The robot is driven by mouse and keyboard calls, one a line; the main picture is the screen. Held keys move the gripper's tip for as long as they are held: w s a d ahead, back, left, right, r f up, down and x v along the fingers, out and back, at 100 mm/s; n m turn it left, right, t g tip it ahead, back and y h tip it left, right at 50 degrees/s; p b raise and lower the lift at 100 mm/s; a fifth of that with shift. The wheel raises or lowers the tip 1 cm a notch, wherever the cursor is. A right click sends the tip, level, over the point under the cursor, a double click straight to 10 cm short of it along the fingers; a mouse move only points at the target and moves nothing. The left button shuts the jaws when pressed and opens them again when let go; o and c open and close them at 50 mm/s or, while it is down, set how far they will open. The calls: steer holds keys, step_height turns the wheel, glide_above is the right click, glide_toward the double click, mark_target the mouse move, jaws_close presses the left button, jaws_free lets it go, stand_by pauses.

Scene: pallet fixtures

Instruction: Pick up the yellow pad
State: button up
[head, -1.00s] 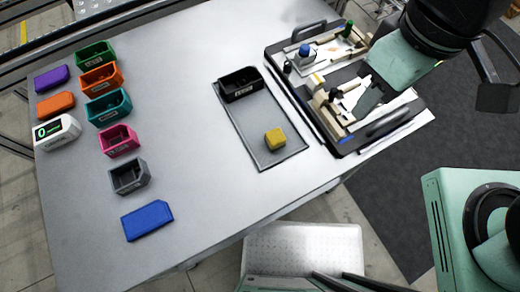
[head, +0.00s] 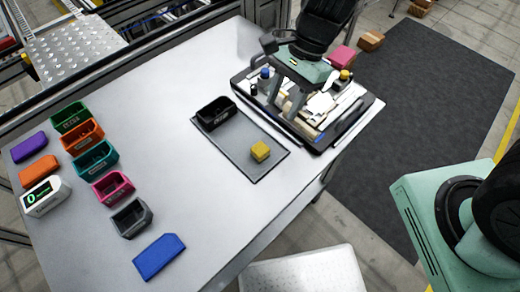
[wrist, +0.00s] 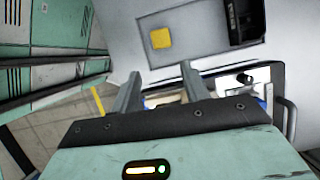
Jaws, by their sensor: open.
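The yellow pad (head: 260,151) is a small block lying on the flat grey tray (head: 244,163) on the table, near the tray's right end. In the wrist view the yellow pad (wrist: 161,39) shows beyond the fingertips, with clear space between. My gripper (head: 284,100) is open and empty, with its fingers pointing down above the fixture board, up and to the right of the pad in the head view. Its two fingers (wrist: 160,71) stand apart in the wrist view.
A black bin (head: 215,114) stands at the tray's other end. The fixture board (head: 335,125), crowded with parts, lies under my gripper. Coloured bins, including a teal one (head: 95,158), and a blue block (head: 159,257) are at left. The table's middle is clear.

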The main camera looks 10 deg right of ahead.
glide_toward(260, 148)
steer(key=x, duration=0.5)
steer(key=shift+d+f, duration=0.15)
steer(key=shift+d, duration=0.25)
steer(key=x, duration=0.5)
steer(key=shift+s+a, duration=0.1)
steer(key=shift+a, duration=0.3)
steer(key=c, duration=0.7)
